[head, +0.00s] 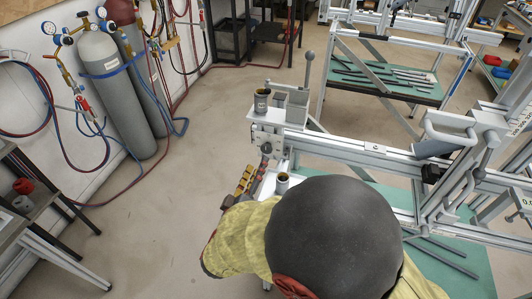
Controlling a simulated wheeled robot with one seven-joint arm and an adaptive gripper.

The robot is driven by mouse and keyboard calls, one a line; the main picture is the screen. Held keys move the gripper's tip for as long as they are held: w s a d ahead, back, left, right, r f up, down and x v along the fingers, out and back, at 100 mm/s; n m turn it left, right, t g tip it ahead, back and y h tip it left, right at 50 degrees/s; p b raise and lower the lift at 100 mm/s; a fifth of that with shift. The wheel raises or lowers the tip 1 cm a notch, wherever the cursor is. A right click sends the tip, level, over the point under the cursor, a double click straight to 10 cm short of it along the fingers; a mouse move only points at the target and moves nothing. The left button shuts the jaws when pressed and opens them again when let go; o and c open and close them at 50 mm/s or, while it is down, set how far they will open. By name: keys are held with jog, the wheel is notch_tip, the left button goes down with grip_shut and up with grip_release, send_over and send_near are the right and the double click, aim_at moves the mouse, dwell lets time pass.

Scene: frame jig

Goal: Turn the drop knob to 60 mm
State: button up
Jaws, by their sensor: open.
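A grey block (267,138) with a small dark round knob (266,149) sits at the left end of the jig's aluminium beam (345,150). I cannot tell whether this is the drop knob, and no 60 mm mark is readable. Below it are small red knob-like parts (262,171) and yellow-and-dark pieces (244,181). A dark rounded head covering (335,240) and a yellow sleeve (235,238), seemingly of a person leaning over the jig, hide much of its near side. My gripper is not visible.
A shelf (294,124) carries a dark cup (261,101) and a lever with a ball top (309,57). Gas cylinders (112,90) and hoses line the left wall. The floor (190,175) left of the jig is clear.

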aim_at(266, 151)
jog(key=b+x, duration=0.1)
jog(key=x, duration=0.5)
jog(key=shift+w+d, duration=0.1)
jog(key=shift+w, duration=0.15)
jog(key=shift+c, duration=1)
jog(key=c, duration=0.9)
jog(key=shift+c, duration=0.2)
